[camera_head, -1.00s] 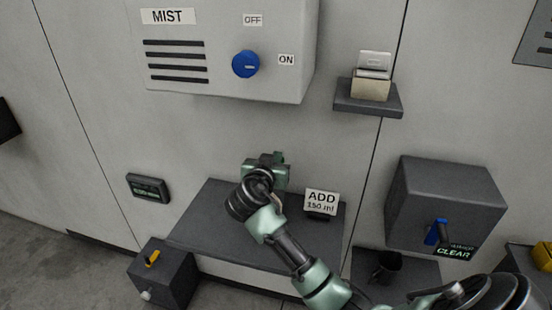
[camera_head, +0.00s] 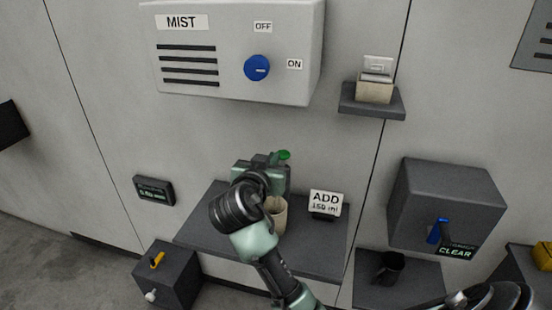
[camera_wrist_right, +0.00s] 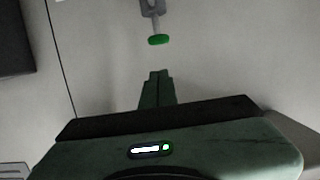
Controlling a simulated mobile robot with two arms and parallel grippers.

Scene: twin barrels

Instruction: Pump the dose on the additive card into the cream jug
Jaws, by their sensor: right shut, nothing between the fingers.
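The additive card (camera_head: 326,203) stands on the dark shelf and reads "ADD 150 ml". The cream jug (camera_head: 278,214) stands on the shelf left of the card, partly hidden by my right arm. A green pump head (camera_head: 284,155) shows just beyond my right gripper (camera_head: 268,161); the rest of the pump is hidden there. In the right wrist view the green pump head (camera_wrist_right: 158,40) sits on a grey stem, apart from the fingertips. My right gripper (camera_wrist_right: 158,76) is shut and empty. My left gripper is not in view.
A MIST box (camera_head: 235,50) with a blue knob hangs above. A small display (camera_head: 154,190) is on the wall at left; its digits are unclear. A dark box with a yellow lever (camera_head: 160,275) stands lower left. A blue-levered box (camera_head: 445,205) and dark mug (camera_head: 390,268) are at right.

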